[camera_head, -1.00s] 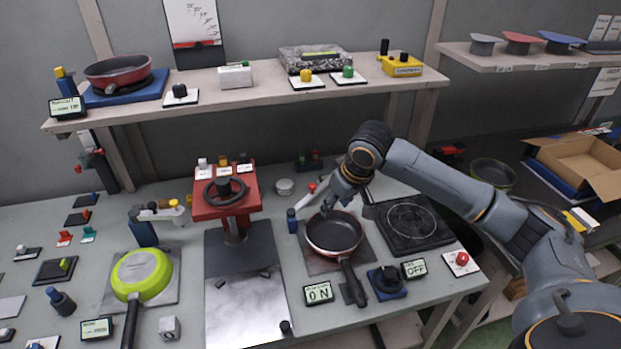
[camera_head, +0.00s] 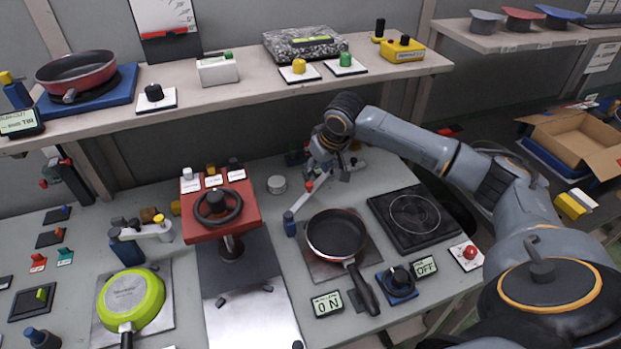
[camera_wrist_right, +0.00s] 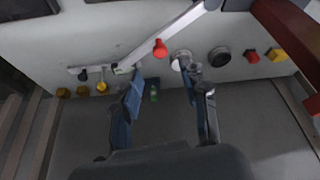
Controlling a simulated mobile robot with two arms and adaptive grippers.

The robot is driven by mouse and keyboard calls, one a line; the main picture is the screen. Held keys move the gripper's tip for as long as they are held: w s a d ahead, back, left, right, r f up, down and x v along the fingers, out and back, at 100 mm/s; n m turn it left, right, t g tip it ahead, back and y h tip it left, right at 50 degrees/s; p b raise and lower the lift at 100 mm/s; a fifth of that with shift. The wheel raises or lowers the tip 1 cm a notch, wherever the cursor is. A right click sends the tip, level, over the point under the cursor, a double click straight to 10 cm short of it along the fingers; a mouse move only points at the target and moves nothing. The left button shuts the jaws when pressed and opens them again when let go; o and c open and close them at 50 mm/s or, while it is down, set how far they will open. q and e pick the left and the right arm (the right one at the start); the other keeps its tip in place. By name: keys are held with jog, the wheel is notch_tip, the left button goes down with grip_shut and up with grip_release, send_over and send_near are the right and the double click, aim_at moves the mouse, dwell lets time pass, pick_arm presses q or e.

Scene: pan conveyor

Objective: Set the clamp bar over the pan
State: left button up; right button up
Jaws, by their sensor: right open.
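The dark pan (camera_head: 337,234) sits on a square plate right of the red press, its handle toward the front right. The pale clamp bar (camera_head: 305,195) reaches back and right from a blue post (camera_head: 289,223) beside the pan. It lies behind the pan, not across it, and carries a red knob (camera_head: 309,186). The bar (camera_wrist_right: 187,18) and red knob (camera_wrist_right: 160,48) also show in the right wrist view. My right gripper (camera_head: 332,170) is near the bar's far end; in the wrist view its fingers (camera_wrist_right: 166,82) are apart and empty. My left gripper is out of view.
A red press (camera_head: 220,210) with a black wheel stands left of the pan. A black hotplate (camera_head: 412,218) lies to the right. A blue-based knob (camera_head: 398,282) and an ON display (camera_head: 327,304) are in front. A shelf (camera_head: 215,101) runs along the back.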

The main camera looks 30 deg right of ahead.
aim_at(309, 184)
jog(key=x, duration=0.4)
jog(key=shift+w, duration=0.1)
jog(key=shift+p+x, duration=0.3)
jog(key=shift+x, duration=0.75)
jog(key=shift+w+f, duration=0.1)
jog(key=shift+f, duration=0.2)
jog(key=shift+w+f, duration=0.1)
jog(key=shift+f, duration=0.15)
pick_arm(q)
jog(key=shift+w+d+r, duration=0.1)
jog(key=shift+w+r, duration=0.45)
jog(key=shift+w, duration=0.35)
pick_arm(e)
grip_shut()
